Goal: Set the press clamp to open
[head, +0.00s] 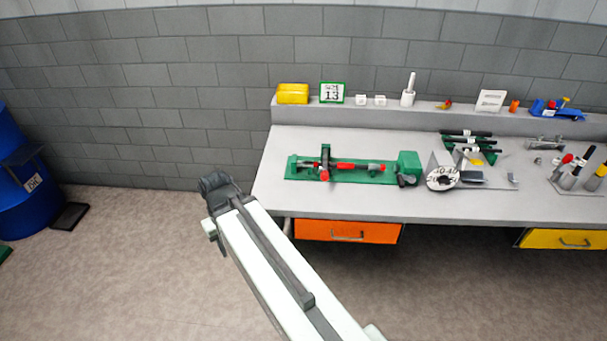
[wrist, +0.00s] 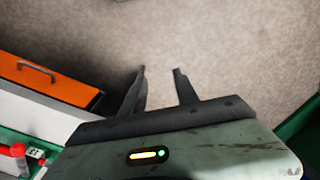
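A green fixture (head: 298,173) with red parts lies along the left of the grey bench; it looks like the press clamp. It has an upright dark green piece (head: 325,154), a red bar (head: 352,167) and a green block at its right end. Its setting is too small to read. A red and green part (wrist: 12,151) shows at the lower left of the wrist view. My gripper (wrist: 160,71) is open and empty, its two dark fingers apart over the floor. In the head view my arm's dark end is left of the bench, apart from the fixture.
The bench (head: 330,205) has an orange drawer (head: 347,231) and a yellow drawer (head: 560,239) below. A round white dial (head: 442,178), dark-handled tools (head: 470,140) and holders stand to the right. A blue barrel (head: 25,180) is far left.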

